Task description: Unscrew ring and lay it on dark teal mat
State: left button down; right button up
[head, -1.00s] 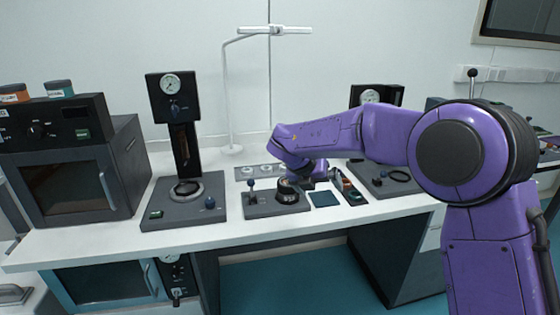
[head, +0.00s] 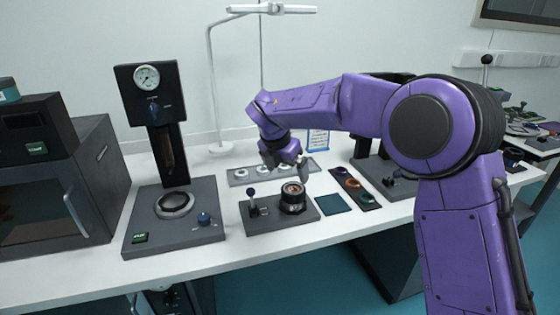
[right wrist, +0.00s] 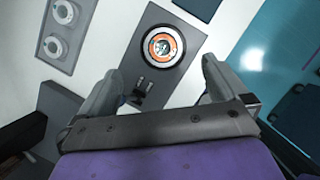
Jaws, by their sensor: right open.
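A dark round holder with a black ring (head: 292,202) stands on a grey base with a small lever. In the right wrist view, the ring (right wrist: 145,49) surrounds a pale rim and an orange and green centre. My right gripper (head: 287,170) is above the holder, open and empty. In the right wrist view its two fingers (right wrist: 162,70) are spread wide, with the holder beyond them. The dark teal mat (head: 333,204) lies bare on the table just right of the base. My left gripper is out of view.
A gauge stand (head: 150,105) stands left of the holder. A grey tray (head: 238,178) with pale round parts lies behind. A dark strip (head: 370,200) with coloured rings lies right of the mat. A lamp post (head: 216,100) rises at the back.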

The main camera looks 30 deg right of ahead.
aim_at(294, 188)
jog(key=p+x, duration=0.1)
jog(key=x, duration=0.7)
jog(key=shift+d, duration=0.2)
jog(key=shift+s+d+f, duration=0.1)
jog(key=shift+f, duration=0.25)
